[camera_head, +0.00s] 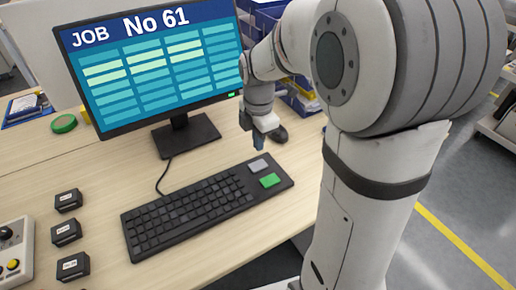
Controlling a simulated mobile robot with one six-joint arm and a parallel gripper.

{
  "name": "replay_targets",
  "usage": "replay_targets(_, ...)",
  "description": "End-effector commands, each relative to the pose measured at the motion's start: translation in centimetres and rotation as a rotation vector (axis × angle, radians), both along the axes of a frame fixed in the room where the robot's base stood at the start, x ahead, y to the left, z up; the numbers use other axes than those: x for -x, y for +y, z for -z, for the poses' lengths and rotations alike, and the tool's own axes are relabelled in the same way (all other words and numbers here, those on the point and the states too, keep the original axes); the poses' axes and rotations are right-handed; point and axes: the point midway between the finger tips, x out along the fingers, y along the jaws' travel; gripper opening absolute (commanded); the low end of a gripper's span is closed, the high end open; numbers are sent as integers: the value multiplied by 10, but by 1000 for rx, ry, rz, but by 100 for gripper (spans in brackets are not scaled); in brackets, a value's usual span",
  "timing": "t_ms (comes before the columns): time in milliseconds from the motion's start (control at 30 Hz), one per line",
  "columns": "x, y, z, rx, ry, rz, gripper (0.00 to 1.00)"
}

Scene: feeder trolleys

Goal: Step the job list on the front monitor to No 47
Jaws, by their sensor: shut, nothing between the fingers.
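The front monitor (155,62) stands on the desk and shows "JOB No 61" above a table of rows. A black keyboard (190,212) lies in front of it, joined by a cable. At its right end are a grey key (257,165) and a larger green key (270,180); their labels cannot be read. My gripper (258,145) is shut and empty, pointing down just behind the grey key in the picture. It looks to be above the desk; whether it touches anything cannot be told.
Several small black labelled blocks (66,232) stand left of the keyboard, beside a control box (14,252) with knobs. A green round object (64,124) lies left of the monitor. A dark object (278,134) and blue bins (300,100) are behind my gripper.

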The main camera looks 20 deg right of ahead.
Motion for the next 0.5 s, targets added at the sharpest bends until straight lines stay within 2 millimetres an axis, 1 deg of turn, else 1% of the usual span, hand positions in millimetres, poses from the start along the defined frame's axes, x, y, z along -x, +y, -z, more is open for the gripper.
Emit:
replay_targets(33,-1,0,-15,0,-5,0,0)
replay_targets(200,-1,0,-47,0,-5,0,0)
replay_targets(333,-1,0,-61,0,-4,0,0)
replay_targets(500,-1,0,-67,0,-3,0,0)
